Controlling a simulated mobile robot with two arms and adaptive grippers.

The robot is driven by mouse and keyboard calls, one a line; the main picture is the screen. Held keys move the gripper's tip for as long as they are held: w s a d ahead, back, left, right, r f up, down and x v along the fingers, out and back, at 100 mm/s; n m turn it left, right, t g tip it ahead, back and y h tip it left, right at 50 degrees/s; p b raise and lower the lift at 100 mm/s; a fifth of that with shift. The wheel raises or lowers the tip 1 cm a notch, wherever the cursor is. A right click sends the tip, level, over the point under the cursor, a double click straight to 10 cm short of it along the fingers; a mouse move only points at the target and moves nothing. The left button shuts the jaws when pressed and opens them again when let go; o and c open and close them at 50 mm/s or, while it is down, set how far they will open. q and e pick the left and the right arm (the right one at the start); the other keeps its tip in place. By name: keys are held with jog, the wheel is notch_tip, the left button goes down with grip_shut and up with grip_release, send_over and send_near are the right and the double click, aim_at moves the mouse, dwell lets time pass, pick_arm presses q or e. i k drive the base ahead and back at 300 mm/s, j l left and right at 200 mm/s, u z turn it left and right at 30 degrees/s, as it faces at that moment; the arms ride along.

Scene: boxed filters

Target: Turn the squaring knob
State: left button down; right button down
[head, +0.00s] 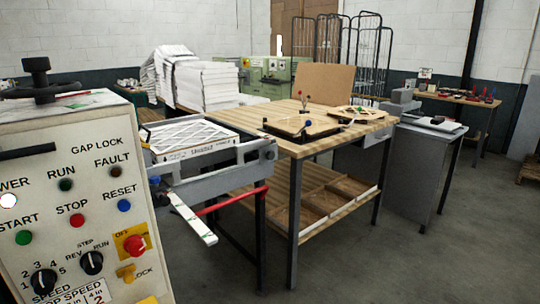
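No knob in the head view carries a readable "squaring" label, so I cannot tell which one it is. A black lobed knob (37,66) stands on a post on top of the control box at the far left. On the sloping control panel (95,180) are a black speed knob (44,282) and a black step/run knob (92,262). A red mushroom button (134,244) sits on a yellow plate, above a yellow lock lever (126,272). Neither of my grippers shows.
A boxed filter (190,140) lies on a grey-railed machine bed (215,170) beside the panel. White stacks (205,85) stand behind. The floor (400,265) at front right is clear.

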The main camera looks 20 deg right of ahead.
aim_at(270, 154)
jog(key=i+l, duration=0.1)
jog(key=l, duration=0.25)
jog(key=i+l, duration=0.1)
jog(key=l, duration=0.2)
jog(key=i+l, duration=0.15)
jog(key=l, duration=0.2)
jog(key=i+l, duration=0.1)
jog(key=l, duration=0.25)
